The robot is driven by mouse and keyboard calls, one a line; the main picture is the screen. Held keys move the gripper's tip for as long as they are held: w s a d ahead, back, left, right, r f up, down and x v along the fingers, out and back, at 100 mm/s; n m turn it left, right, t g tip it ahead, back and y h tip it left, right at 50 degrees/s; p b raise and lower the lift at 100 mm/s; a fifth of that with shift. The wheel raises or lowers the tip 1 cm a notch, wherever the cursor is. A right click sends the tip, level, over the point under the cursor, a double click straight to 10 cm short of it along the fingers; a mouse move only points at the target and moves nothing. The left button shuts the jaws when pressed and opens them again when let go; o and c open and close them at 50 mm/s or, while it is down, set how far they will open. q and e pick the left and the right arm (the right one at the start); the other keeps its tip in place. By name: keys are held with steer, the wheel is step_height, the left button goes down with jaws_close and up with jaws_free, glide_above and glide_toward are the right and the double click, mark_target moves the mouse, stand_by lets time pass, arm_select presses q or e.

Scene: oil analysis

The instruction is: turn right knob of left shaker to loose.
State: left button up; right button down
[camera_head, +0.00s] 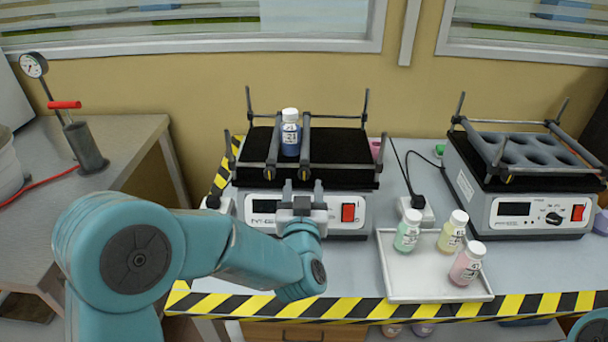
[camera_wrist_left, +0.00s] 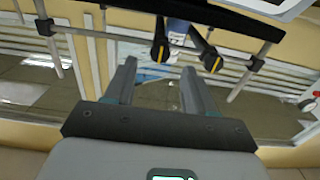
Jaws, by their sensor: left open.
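The left shaker (camera_head: 335,205) stands on the bench with a black top. Two clamp bars run across it, each with a dark knob with a yellow mark at its front end. The right knob (camera_head: 305,175) is on the right bar; the left knob (camera_head: 270,174) is beside it. My left gripper (camera_head: 302,190) is open in front of the shaker, just below the right knob. In the left wrist view, which looks upside down, a knob (camera_wrist_left: 160,52) appears just beyond the gap between the open fingers (camera_wrist_left: 158,75). Contact is not visible. My right gripper is out of view.
A blue labelled bottle (camera_head: 290,135) stands between the bars. A white tray (camera_head: 410,284) with several bottles is right of my left arm. Another shaker (camera_head: 515,215) stands at the right. A striped edge (camera_head: 370,309) borders the bench front.

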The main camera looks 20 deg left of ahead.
mark_target(303, 176)
arm_select(q)
steer(key=x, duration=0.5)
jaws_close()
steer(key=shift+f+n+b, duration=0.2)
steer(key=shift+n+b, duration=0.1)
steer(key=n+b, duration=0.5)
steer(key=b, duration=0.2)
steer(key=n+b, duration=0.6)
steer(key=shift+s+f+n+b, duration=0.1)
steer(key=shift+f+n+b, duration=0.1)
steer(key=shift+n+b, duration=0.15)
steer(key=n+b, duration=0.3)
steer(key=n, duration=0.1)
steer(key=shift+r+b, duration=0.1)
steer(key=shift+b, duration=0.25)
steer(key=shift+a+r+n+b, duration=0.1)
steer(key=shift+n+b, duration=0.3)
steer(key=shift+n, duration=0.45)
